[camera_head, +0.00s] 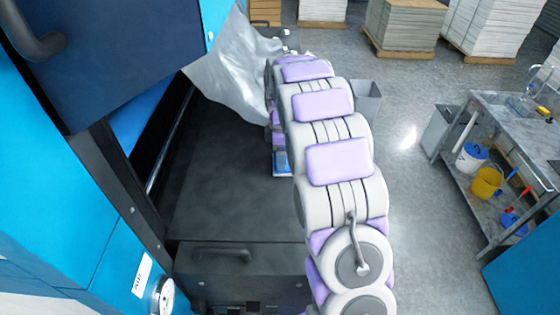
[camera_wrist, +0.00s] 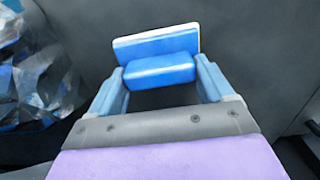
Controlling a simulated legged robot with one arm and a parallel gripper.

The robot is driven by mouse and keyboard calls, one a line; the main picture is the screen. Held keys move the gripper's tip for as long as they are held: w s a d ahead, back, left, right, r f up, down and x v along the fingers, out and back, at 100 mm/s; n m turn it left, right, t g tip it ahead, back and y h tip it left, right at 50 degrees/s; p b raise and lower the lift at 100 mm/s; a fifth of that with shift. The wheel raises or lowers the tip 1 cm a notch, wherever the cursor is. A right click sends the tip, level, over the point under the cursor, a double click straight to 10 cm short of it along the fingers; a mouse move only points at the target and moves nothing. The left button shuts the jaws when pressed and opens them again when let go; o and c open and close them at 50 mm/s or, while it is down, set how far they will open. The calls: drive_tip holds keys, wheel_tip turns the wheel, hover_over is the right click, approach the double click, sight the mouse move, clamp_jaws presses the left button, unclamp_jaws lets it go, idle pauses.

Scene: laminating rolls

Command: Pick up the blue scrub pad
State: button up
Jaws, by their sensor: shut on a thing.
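The blue scrub pad (camera_wrist: 155,47) shows in the wrist view as a blue block with a white edge along its far side. My gripper (camera_wrist: 159,70) has light blue fingers, one on each side of the pad's nearer blue part, and is shut on it. In the head view the pad (camera_head: 281,167) is a small blue patch at the left edge of my arm, over the dark flat surface, partly hidden by the arm. My gripper is mostly hidden there. I cannot tell whether the pad touches the surface.
The dark flat surface (camera_head: 225,185) of the blue machine is broadly clear. Crumpled clear film (camera_head: 228,80) hangs at its far end and shows at left in the wrist view (camera_wrist: 35,70). A grey worktable (camera_head: 505,130) with buckets below stands at right. Paper stacks (camera_head: 403,25) stand behind.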

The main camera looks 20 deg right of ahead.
drive_tip(key=shift+d, duration=1.2)
drive_tip(key=shift+c, duration=0.5)
drive_tip(key=shift+a+r, duration=0.3)
drive_tip(key=shift+a, duration=0.05)
drive_tip(key=shift+a+r+b, duration=0.25)
drive_tip(key=shift+a+r, duration=0.1)
drive_tip(key=shift+r, duration=0.25)
drive_tip(key=shift+a+r+b, duration=0.2)
drive_tip(key=shift+a+r, duration=0.1)
drive_tip(key=shift+r, duration=0.3)
drive_tip(key=shift+s+a+r, duration=0.1)
drive_tip(key=shift+s+r, duration=0.05)
drive_tip(key=shift+r, duration=0.1)
drive_tip(key=shift+s+d, duration=0.3)
drive_tip(key=shift+s, duration=0.6)
drive_tip(key=s+a+r+b, duration=0.1)
drive_tip(key=s+a, duration=0.5)
drive_tip(key=s, duration=0.6)
drive_tip(key=shift+s+r+b, duration=0.2)
drive_tip(key=shift+s+b, duration=0.15)
drive_tip(key=shift+b, duration=0.55)
drive_tip(key=o, duration=0.5)
drive_tip(key=shift+c, duration=0.2)
drive_tip(key=c, duration=0.3)
drive_tip(key=shift+d, duration=0.2)
